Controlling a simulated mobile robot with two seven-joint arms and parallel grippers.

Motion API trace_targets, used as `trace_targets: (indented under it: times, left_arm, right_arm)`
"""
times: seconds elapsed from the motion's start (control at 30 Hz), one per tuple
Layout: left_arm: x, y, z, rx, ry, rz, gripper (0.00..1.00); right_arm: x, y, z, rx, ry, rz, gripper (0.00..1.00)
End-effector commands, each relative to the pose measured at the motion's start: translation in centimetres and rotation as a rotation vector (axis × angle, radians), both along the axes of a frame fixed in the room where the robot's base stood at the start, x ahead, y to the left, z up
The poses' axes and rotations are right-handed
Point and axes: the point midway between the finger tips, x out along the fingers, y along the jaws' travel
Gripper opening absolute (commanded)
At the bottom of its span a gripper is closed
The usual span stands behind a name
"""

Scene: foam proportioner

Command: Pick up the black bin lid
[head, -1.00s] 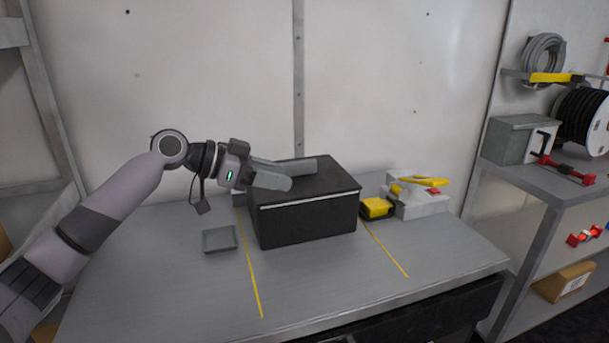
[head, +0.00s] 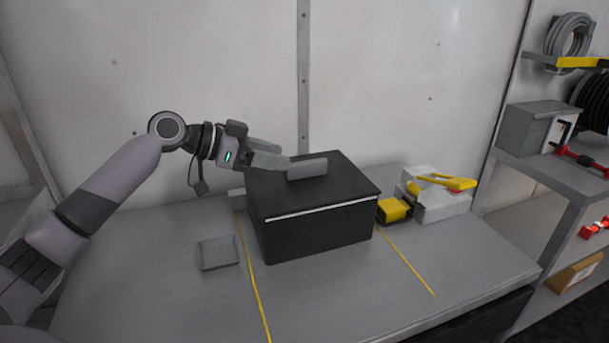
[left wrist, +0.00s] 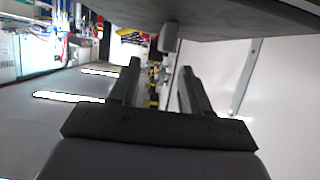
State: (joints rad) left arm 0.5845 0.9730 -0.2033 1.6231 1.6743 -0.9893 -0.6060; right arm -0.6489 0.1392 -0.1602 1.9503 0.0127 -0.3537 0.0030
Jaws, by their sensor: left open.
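The black bin lid (head: 340,186) lies on top of the black bin (head: 318,230), in the middle of the worktop. A grey block-shaped handle (head: 307,168) stands up from the lid. My left gripper (head: 284,159) is open and reaches in from the left, above the lid's left rear part, with its fingertips close to the handle's left end. In the left wrist view the lid's dark underside-up surface (left wrist: 265,18) fills the top, with the handle (left wrist: 170,38) ahead of the two spread fingers (left wrist: 160,67). I cannot tell whether they touch. My right gripper is not in view.
A small grey tray (head: 218,252) sits left of the bin. A yellow-and-black object (head: 394,210) and a white device with a yellow lever (head: 445,200) stand close on its right. Shelving (head: 560,172) is at the right. The worktop's front is clear.

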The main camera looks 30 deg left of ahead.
Motion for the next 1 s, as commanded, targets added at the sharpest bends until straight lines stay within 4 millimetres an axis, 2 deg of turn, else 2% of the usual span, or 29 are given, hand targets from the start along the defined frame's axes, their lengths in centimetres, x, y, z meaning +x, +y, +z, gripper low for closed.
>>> trace_targets:
  times: [0.4, 0.73, 0.87, 0.9, 1.0]
  left_arm:
    - [4.0, -2.6, -2.3, -0.002, 0.001, 0.000, 0.47]
    - [4.4, -3.0, -2.8, 0.002, 0.001, 0.001, 0.47]
    - [4.4, -3.0, -2.8, 0.002, 0.001, 0.001, 0.04]
    - [4.4, -3.0, -2.8, 0.001, 0.001, 0.000, 0.00]
    - [4.4, -3.0, -2.7, 0.000, 0.000, 0.001, 0.00]
  right_arm:
    - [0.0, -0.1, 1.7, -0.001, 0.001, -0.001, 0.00]
    - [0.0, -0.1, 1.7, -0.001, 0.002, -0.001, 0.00]
    - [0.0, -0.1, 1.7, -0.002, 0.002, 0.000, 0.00]
    - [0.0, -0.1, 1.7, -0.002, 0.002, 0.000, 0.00]
    - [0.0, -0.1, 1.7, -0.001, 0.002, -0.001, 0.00]
